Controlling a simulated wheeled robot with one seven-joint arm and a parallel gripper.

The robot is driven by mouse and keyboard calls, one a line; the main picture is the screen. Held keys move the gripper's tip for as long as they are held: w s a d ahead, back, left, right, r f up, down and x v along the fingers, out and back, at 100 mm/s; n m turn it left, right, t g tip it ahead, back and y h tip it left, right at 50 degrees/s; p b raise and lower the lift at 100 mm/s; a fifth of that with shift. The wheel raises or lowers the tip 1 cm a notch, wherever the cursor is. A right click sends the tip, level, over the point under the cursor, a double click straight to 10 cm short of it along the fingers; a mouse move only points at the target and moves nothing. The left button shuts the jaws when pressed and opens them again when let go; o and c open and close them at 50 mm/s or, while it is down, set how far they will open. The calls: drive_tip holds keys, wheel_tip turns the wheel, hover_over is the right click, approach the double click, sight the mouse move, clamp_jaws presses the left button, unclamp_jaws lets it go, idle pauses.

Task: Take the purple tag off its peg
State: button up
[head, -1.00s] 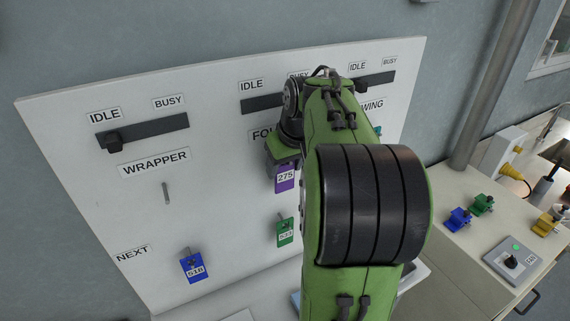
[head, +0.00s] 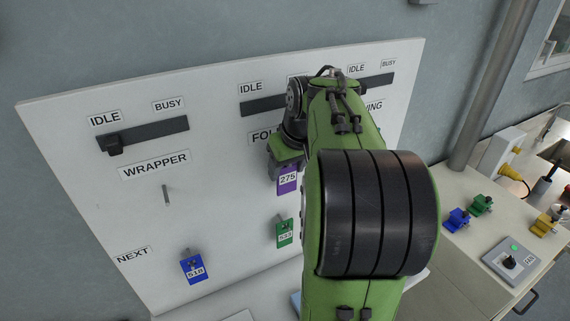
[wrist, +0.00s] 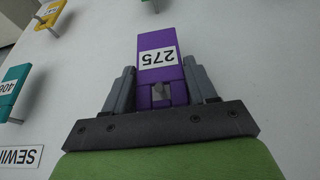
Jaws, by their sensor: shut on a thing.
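The purple tag (head: 288,181), marked 275, is in front of the white board (head: 225,210), below the partly hidden middle label. In the wrist view the tag (wrist: 158,27) sits between the two grey fingers of my gripper (wrist: 161,88), which is shut on its sides near the hole end. A short grey peg (wrist: 160,92) shows at that end of the tag. I cannot tell how far the peg runs through the hole. In the head view my arm hides most of my gripper (head: 285,163).
A green tag (head: 284,233) hangs just below and a blue tag (head: 194,268) at lower left. A bare peg (head: 166,194) stands under WRAPPER. Yellow (wrist: 50,14) and teal (wrist: 12,90) tags hang on pegs nearby. Sliders line the board's top.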

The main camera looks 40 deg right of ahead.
drive_tip(key=s+a+b, duration=0.1)
drive_tip(key=s+a, duration=0.1)
drive_tip(key=s, duration=0.5)
drive_tip(key=shift+s+b, duration=0.2)
drive_tip(key=shift+b, duration=0.15)
idle(0.8)
drive_tip(key=shift+a, duration=0.1)
idle(0.4)
